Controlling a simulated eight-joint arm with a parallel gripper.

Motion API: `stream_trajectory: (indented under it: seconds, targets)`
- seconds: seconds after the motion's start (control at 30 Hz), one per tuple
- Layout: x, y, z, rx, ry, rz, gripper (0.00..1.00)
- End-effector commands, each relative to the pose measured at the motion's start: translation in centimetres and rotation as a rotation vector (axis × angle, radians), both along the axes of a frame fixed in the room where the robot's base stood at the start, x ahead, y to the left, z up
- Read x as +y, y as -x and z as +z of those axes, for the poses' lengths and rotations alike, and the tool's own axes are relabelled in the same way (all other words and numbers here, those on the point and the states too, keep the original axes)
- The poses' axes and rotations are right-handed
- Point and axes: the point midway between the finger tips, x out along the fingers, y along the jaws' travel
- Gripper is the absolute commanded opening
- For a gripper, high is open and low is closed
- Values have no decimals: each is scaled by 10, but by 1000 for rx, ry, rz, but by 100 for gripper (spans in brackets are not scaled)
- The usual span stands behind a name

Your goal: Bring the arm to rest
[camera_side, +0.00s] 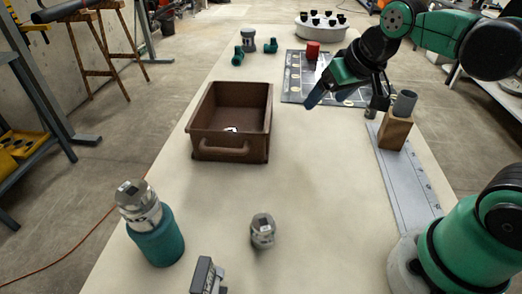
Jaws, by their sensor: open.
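My green and dark gripper (345,98) hangs open over the near part of a dark board (296,82) at the back right of the table. Its fingers are spread and I see nothing between them. A wooden block (396,132) with a grey pipe piece (404,103) upright in its top stands just to the right of the gripper. A small dark metal piece beside the block is partly hidden. A red cylinder (313,50) stands on the board behind the gripper.
A brown open box (199,139) with a small light item inside stands left of centre. A metal-topped teal fitting (157,232) and a metal fitting (263,231) stand in front. Teal fittings (249,42) and a round white holder (321,30) are at the back. The middle is clear.

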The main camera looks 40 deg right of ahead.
Motion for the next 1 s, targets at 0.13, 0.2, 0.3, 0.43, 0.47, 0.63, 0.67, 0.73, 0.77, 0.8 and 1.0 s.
stream_trajectory:
  seconds: [0.13, 0.2, 0.3, 0.43, 0.47, 0.63, 0.67, 0.73, 0.77, 0.8, 1.0]
  targets:
    - [22, 18, -17, -58, 46, 142, 77]
    - [26, 21, -21, -72, 57, 174, 77]
    - [28, 23, -23, -80, 64, 192, 77]
    - [28, 23, -22, -80, 64, 190, 77]
    - [28, 23, -22, -80, 64, 190, 77]
    - [28, 23, -22, -79, 63, 189, 77]
    - [28, 23, -22, -79, 63, 189, 77]
    - [28, 23, -22, -79, 63, 189, 77]
    - [28, 23, -22, -79, 63, 189, 77]
    - [28, 23, -22, -79, 63, 189, 77]
    - [28, 23, -22, -79, 63, 189, 77]
